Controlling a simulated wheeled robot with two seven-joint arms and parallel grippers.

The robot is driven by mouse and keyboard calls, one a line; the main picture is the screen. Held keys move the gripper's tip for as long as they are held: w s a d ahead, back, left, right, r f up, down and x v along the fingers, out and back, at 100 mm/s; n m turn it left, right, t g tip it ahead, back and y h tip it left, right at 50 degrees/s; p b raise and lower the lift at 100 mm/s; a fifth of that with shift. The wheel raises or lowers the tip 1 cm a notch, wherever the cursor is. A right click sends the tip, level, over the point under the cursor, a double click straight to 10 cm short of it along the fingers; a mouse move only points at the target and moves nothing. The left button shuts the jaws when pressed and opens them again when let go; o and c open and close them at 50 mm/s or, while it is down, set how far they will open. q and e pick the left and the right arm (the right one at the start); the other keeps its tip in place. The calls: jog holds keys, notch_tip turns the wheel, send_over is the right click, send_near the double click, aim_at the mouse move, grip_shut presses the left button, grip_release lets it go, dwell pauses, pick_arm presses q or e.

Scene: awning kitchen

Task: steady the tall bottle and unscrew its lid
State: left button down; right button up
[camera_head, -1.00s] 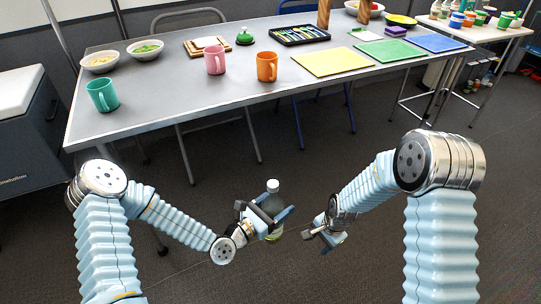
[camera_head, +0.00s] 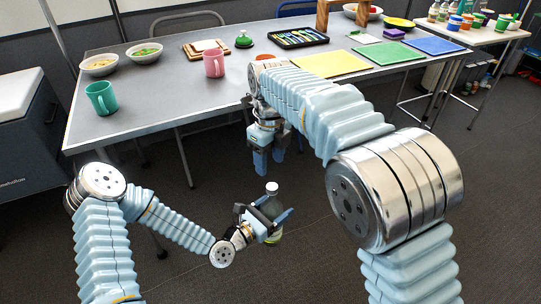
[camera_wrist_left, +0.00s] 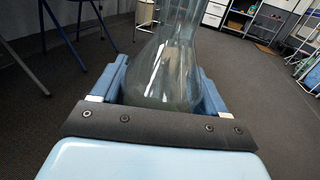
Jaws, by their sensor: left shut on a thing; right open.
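My right gripper (camera_head: 268,160) is open and empty, fingers pointing down, above and apart from the lid.
The grey table (camera_head: 150,115) stands behind the grippers. It carries a green mug (camera_head: 102,98), a pink mug (camera_head: 213,63), bowls (camera_head: 146,51), a cutlery tray (camera_head: 299,38) and coloured mats (camera_head: 388,51). My right arm covers the orange mug's place. Open floor lies around the bottle.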

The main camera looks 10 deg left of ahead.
aim_at(270, 185)
notch_tip(270, 185, down, 7)
jog(key=shift+f, duration=0.15)
